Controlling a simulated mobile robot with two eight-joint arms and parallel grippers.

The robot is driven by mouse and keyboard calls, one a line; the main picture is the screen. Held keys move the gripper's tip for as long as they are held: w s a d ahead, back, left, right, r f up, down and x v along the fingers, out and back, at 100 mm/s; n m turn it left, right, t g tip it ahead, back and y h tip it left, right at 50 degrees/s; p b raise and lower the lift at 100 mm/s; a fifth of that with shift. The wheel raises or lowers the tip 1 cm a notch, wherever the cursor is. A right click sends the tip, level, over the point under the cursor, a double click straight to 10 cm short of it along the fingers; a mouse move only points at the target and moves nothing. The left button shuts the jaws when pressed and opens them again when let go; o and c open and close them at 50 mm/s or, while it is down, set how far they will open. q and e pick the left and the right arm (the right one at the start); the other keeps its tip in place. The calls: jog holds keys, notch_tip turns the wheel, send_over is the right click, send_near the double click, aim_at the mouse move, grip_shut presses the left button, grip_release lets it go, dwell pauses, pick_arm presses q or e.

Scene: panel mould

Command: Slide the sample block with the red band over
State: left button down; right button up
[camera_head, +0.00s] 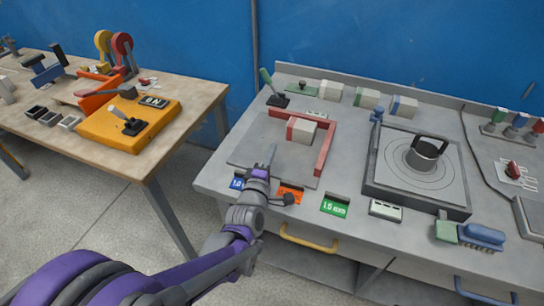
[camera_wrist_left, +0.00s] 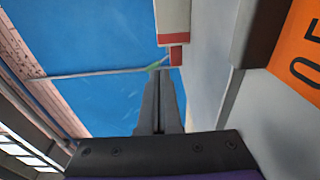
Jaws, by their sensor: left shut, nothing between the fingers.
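The sample block with the red band (camera_head: 304,131) is pale, with red on its left side. It sits on a grey plate (camera_head: 258,151), inside the corner of a red L-shaped fence (camera_head: 323,150). The block also shows at the top of the left wrist view (camera_wrist_left: 173,14), with its red band lowest. My left gripper (camera_head: 271,153) is shut and empty, in front of the block and to its left, with a visible gap between them. Its fingers, pressed together, also show in the left wrist view (camera_wrist_left: 160,78). My right gripper is not in view.
Blocks with a green band (camera_head: 367,98) and a blue band (camera_head: 404,106) stand at the back. A green-handled lever (camera_head: 270,85) is at the back left. A square grey unit with a round plate (camera_head: 397,178) stands right of the fence. Blue, orange (camera_head: 290,194) and green (camera_head: 335,205) labels line the front.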

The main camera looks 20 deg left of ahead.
aim_at(291, 128)
pick_arm(q)
jog(key=w, duration=0.6)
jog(key=shift+w+d, duration=1.2)
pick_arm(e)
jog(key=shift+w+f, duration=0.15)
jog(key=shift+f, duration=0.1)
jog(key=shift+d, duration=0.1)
